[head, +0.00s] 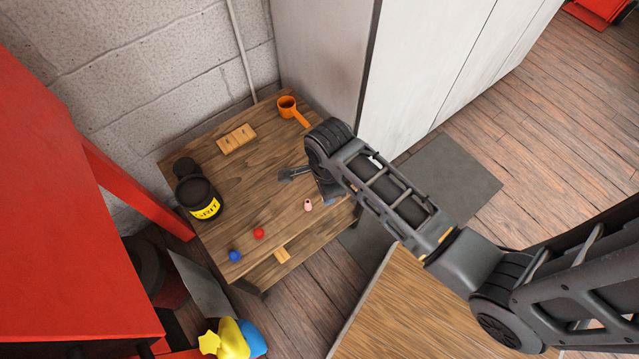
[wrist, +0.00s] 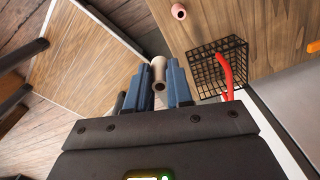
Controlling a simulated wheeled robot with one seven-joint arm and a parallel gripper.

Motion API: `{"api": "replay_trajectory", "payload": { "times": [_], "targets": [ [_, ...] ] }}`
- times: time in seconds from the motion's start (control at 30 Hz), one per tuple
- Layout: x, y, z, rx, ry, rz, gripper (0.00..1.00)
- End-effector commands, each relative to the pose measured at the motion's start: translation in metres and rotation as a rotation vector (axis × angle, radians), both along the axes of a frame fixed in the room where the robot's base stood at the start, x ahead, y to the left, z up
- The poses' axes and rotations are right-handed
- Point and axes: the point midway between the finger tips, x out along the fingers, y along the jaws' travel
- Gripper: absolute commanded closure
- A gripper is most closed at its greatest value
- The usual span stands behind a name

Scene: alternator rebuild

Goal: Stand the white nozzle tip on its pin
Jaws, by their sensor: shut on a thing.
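My gripper (wrist: 158,66) is shut on a cream-white, tube-like nozzle tip (wrist: 159,74), which sits between its two blue-grey fingers in the wrist view. In the head view my gripper (head: 308,180) is over the right part of the small wooden table (head: 262,196), and the held tip cannot be made out there. A tan block (head: 236,138) lies at the table's back left. Its top details are too small to tell whether they are pins.
A pink nozzle-like piece (head: 308,204), red ball (head: 258,233) and blue ball (head: 235,255) lie near the front edge.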

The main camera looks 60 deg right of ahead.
Motion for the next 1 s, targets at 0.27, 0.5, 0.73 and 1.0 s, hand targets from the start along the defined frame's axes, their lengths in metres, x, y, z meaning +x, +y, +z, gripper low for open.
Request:
{"api": "replay_trajectory", "payload": {
  "times": [0.27, 0.5, 0.73, 1.0],
  "targets": [
    [0.0, 0.0, 0.013, -0.001, -0.001, 0.0, 1.0],
    [0.001, 0.0, 0.022, -0.001, -0.001, 0.0, 1.0],
    [0.0, 0.0, 0.031, -0.001, -0.001, 0.0, 1.0],
    [0.0, 0.0, 0.035, 0.0, 0.0, 0.0, 1.0]
  ]
}}
